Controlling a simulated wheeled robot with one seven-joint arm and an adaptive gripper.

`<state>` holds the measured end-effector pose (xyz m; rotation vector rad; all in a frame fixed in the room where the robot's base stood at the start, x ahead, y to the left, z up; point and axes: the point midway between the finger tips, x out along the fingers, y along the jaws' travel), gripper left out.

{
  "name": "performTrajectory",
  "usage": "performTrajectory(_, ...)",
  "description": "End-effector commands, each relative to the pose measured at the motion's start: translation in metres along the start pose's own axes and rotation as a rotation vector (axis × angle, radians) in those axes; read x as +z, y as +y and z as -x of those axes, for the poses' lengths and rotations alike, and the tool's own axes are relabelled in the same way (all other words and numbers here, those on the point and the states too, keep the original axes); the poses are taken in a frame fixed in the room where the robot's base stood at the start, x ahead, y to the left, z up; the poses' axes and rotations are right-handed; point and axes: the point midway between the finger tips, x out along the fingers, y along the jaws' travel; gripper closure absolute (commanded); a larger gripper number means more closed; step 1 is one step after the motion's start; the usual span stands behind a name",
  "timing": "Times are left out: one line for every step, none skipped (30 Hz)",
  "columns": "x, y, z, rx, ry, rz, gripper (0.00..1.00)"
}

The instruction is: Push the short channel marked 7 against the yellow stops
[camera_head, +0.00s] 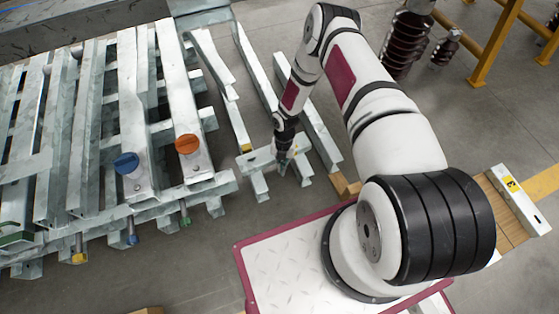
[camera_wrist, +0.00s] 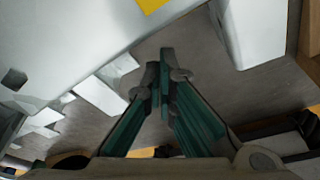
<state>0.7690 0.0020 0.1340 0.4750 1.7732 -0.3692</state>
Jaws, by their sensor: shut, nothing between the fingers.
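A short pale grey channel (camera_head: 262,160) lies across long galvanised bars in the head view, near the middle; no number is readable on it there. My gripper (camera_head: 284,160) points down at this channel's right part; I cannot tell whether it touches. In the wrist view my gripper (camera_wrist: 164,72) is shut with nothing between its teal fingers. A large pale metal face (camera_wrist: 75,45), probably the same channel, fills the upper left there, with a yellow patch (camera_wrist: 152,4) at the top edge. A small yellow piece (camera_head: 246,148), perhaps a stop, shows at the channel's left end.
A short channel with a yellow number label (camera_head: 511,185) lies on wood at the right; its digit is unclear. A galvanised rack (camera_head: 150,205) with orange (camera_head: 187,144) and blue (camera_head: 126,162) caps fills the left. Brown insulators (camera_head: 408,40) and yellow rails (camera_head: 497,40) stand behind.

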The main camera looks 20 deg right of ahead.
Motion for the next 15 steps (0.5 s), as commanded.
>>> performTrajectory(0.0, 0.0, 0.0, 0.0, 0.0, 0.0, 1.0)
performTrajectory(0.0, 0.0, 0.0, 0.0, 0.0, 0.0, 1.0)
performTrajectory(0.0, 0.0, 0.0, 0.0, 0.0, 0.0, 1.0)
performTrajectory(0.0, 0.0, 0.0, 0.0, 0.0, 0.0, 1.0)
performTrajectory(0.0, 0.0, 0.0, 0.0, 0.0, 0.0, 1.0)
performTrajectory(0.0, 0.0, 0.0, 0.0, 0.0, 0.0, 1.0)
performTrajectory(0.0, 0.0, 0.0, 0.0, 0.0, 0.0, 1.0)
performTrajectory(-0.001, 0.0, 0.0, 0.0, 0.0, 0.0, 1.0)
performTrajectory(-0.001, 0.0, 0.001, 0.0, 0.0, 0.0, 1.0)
performTrajectory(-0.001, 0.0, 0.002, 0.0, 0.0, 0.0, 1.0)
performTrajectory(-0.001, 0.0, 0.004, 0.0, 0.0, 0.0, 1.0)
performTrajectory(-0.002, 0.0, 0.006, 0.0, 0.0, 0.0, 1.0)
performTrajectory(-0.002, 0.0, 0.009, 0.0, 0.0, 0.0, 1.0)
performTrajectory(-0.003, 0.0, 0.011, 0.0, 0.0, 0.0, 1.0)
performTrajectory(-0.004, 0.0, 0.015, 0.001, 0.0, 0.0, 1.0)
